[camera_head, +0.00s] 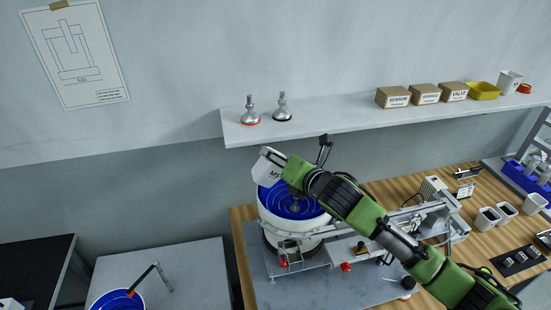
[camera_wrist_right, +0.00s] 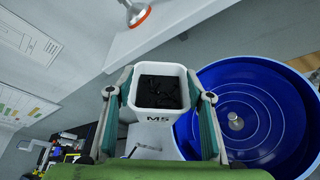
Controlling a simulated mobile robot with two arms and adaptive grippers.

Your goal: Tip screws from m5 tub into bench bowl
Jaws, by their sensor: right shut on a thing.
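The white tub marked M5 (camera_head: 268,169) is held high at the back left of the blue bowl. In the right wrist view the tub (camera_wrist_right: 160,110) shows dark screws (camera_wrist_right: 160,92) inside it. My right gripper (camera_wrist_right: 160,105) is shut on the tub, one finger along each side. The blue bowl with a spiral track (camera_head: 290,207) sits in a white round housing on the bench; my arm hides part of it. The bowl (camera_wrist_right: 236,122) lies to the right of the tub in the wrist view. My left gripper is not in view.
A wall shelf (camera_head: 350,122) above carries two metal fittings (camera_head: 266,109), several cardboard boxes (camera_head: 425,94) and a yellow bin (camera_head: 483,91). Several small tubs (camera_head: 497,214) stand at the bench's right. Another blue bowl (camera_head: 120,300) is on a grey table at lower left.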

